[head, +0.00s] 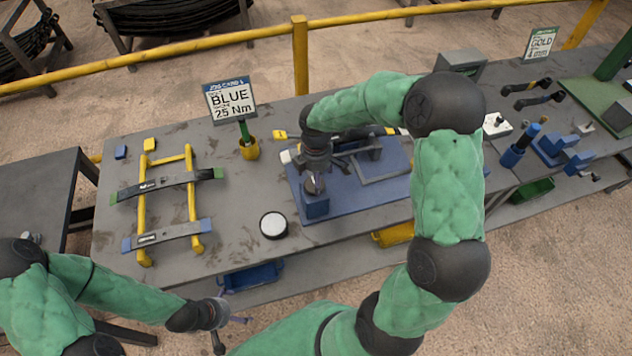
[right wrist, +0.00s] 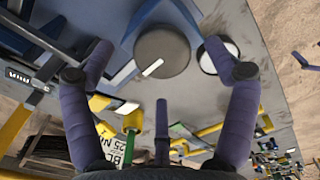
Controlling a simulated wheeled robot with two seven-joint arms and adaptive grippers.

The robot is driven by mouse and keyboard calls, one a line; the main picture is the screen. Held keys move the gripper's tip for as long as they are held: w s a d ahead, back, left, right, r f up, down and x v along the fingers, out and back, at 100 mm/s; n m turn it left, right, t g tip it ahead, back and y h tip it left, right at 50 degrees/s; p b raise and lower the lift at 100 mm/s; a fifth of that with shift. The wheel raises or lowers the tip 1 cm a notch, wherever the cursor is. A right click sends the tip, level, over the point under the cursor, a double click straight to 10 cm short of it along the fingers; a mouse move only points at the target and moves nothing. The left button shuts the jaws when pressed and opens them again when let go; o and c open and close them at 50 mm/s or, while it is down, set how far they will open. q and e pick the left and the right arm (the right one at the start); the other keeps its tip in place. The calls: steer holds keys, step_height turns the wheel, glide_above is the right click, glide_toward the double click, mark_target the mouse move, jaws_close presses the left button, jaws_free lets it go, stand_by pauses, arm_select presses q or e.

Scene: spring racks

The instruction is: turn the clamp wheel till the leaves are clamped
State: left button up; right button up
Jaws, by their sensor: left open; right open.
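The clamp wheel shows in the right wrist view as a dark round disc (right wrist: 162,50) with a small pale mark at its lower edge. In the head view the right gripper (head: 315,172) points down over the blue clamp block (head: 316,207) and hides most of the wheel. Dark leaves (head: 350,135) with yellow ends lie across the blue fixture plate (head: 345,205), partly behind my right arm. My left gripper (head: 228,330) is open and empty, low in front of the bench.
A yellow rack (head: 192,195) holds a green-ended leaf (head: 165,186) and a blue-ended leaf (head: 165,235). A white-topped round thing (head: 273,225) sits near the clamp. A "BLUE 25 Nm" sign (head: 231,101) stands behind.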

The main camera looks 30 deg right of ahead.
steer(key=shift+f, duration=1.45)
steer(key=c, duration=1.1)
